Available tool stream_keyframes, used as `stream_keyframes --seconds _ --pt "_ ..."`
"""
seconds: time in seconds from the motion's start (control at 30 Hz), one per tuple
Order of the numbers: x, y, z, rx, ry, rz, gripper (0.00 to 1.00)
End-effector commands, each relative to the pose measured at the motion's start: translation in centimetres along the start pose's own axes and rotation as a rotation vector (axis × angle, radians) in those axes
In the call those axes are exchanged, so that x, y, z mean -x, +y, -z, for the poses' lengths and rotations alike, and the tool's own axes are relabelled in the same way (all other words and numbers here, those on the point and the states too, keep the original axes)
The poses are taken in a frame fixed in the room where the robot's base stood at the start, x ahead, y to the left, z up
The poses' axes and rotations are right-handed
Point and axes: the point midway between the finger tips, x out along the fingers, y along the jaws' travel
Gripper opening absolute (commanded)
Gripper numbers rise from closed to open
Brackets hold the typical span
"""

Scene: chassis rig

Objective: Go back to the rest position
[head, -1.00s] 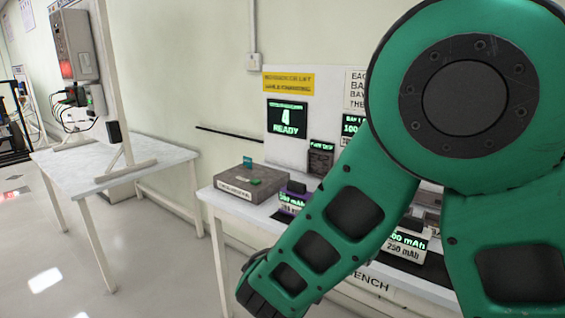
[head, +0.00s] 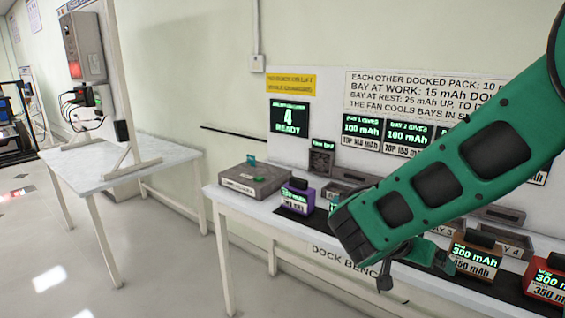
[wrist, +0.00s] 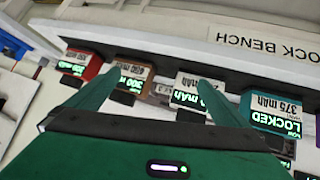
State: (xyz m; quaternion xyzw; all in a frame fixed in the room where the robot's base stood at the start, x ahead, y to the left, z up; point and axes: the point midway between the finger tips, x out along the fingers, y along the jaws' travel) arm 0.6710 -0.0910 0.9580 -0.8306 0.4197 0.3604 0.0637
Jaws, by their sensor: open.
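My gripper (head: 412,262) is in front of the dock bench (head: 262,226), at its front edge in the head view. In the wrist view its two green fingers (wrist: 160,84) are spread apart with nothing held between them. Battery packs stand along the bench: a purple one (head: 297,196), a brown one (head: 474,256) and a red one (head: 548,282). The wrist view also shows a teal pack (wrist: 272,112) reading LOCKED and a pale-labelled pack (wrist: 190,90) beyond the fingers. My arm hides part of the bench middle.
A grey box (head: 255,181) sits at the bench's left end.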

Motion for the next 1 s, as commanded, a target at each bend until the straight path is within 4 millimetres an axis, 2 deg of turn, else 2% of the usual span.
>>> stream_keyframes --seconds 0.03,0.23,0.37,0.5,0.7,0.8,1.0 --pt "-0.9 2.3 0.1 -0.008 -0.06 -0.026 1.0" --pt "-2.4 9.3 -1.4 0.027 -0.301 -0.062 1.0" --pt "-2.2 13.2 -2.8 0.051 -0.445 -0.042 1.0" --pt "-1.1 16.9 -4.4 0.076 -0.58 0.012 1.0" --pt "1.5 21.1 -6.8 0.123 -0.725 0.137 1.0" --pt "3.0 22.5 -7.7 0.148 -0.769 0.204 1.0" --pt "5.0 24.1 -9.0 0.188 -0.809 0.296 1.0"
